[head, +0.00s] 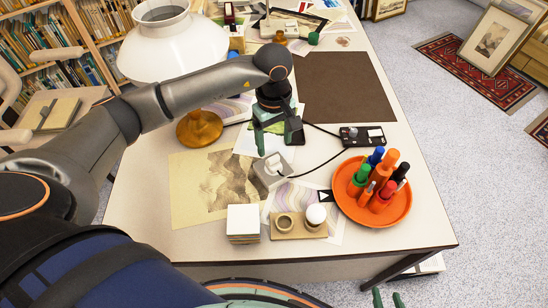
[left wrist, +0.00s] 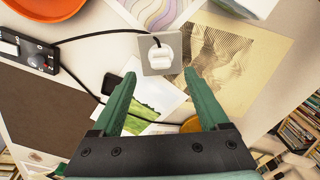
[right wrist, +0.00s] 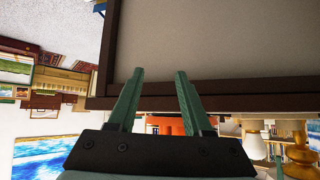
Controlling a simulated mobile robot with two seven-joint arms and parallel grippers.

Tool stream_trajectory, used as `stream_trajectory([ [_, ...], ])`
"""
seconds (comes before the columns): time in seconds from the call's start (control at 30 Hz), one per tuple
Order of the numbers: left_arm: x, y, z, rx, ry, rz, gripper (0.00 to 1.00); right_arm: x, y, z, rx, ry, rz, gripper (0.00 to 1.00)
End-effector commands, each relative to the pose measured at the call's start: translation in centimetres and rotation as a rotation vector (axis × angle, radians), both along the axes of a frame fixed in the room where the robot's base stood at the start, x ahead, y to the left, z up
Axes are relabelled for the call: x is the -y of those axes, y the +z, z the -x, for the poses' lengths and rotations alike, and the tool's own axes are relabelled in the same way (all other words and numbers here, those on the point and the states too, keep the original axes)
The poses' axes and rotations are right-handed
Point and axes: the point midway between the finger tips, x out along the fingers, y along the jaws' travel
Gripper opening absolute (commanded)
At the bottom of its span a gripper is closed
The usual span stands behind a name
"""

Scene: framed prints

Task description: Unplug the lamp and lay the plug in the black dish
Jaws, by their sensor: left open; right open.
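The white plug (head: 272,164) sits in a grey square socket block (head: 283,180) on the table. In the left wrist view the plug (left wrist: 160,55) is seated in the block (left wrist: 149,68), with a black cord leaving it. The lamp (head: 165,45) has a white shade and an orange base (head: 200,129). My left gripper (head: 270,143) is open and empty, behind the plug and apart from it; its fingers (left wrist: 158,80) point towards it. A small black object (head: 297,133), partly hidden by this gripper, may be the dish; I cannot tell. My right gripper (right wrist: 158,78) is open and empty below the table edge.
A black control box (head: 361,137) joins the cords. An orange tray (head: 372,213) of markers stands right of the socket. White tiles (head: 243,222) and a wooden holder (head: 298,227) stand in front. Prints lie around; a brown mat (head: 345,87) is bare.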

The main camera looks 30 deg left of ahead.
Motion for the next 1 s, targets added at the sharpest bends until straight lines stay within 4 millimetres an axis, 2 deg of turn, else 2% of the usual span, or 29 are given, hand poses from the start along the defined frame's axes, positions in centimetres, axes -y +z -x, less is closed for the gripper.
stream_trajectory([
  [0.1, -0.5, 0.2, -0.2, 0.006, -0.004, -0.022, 0.78, 0.0, 0.0, 0.0, -0.001, 0.000, 0.000, 0.50],
  [0.37, -0.5, 0.2, -0.2, 0.005, -0.004, -0.019, 0.78, 0.0, -0.1, 0.0, -0.001, 0.000, 0.000, 0.50],
  [0.57, -0.4, -0.5, -0.2, 0.005, -0.003, -0.018, 0.78, 0.0, -0.5, 0.1, -0.001, 0.000, 0.000, 0.50],
  [0.77, -0.4, -2.5, -0.1, 0.003, -0.003, -0.017, 0.78, 0.0, -1.7, 0.1, -0.002, 0.000, 0.000, 0.50],
  [0.97, -0.3, -5.5, -0.1, 0.002, -0.003, -0.016, 0.78, -0.1, -3.6, 0.2, -0.009, 0.002, -0.001, 0.50],
  [1.0, -0.4, -6.2, -0.1, 0.004, -0.003, -0.017, 0.78, -0.1, -4.4, 0.3, -0.013, 0.003, -0.001, 0.50],
])
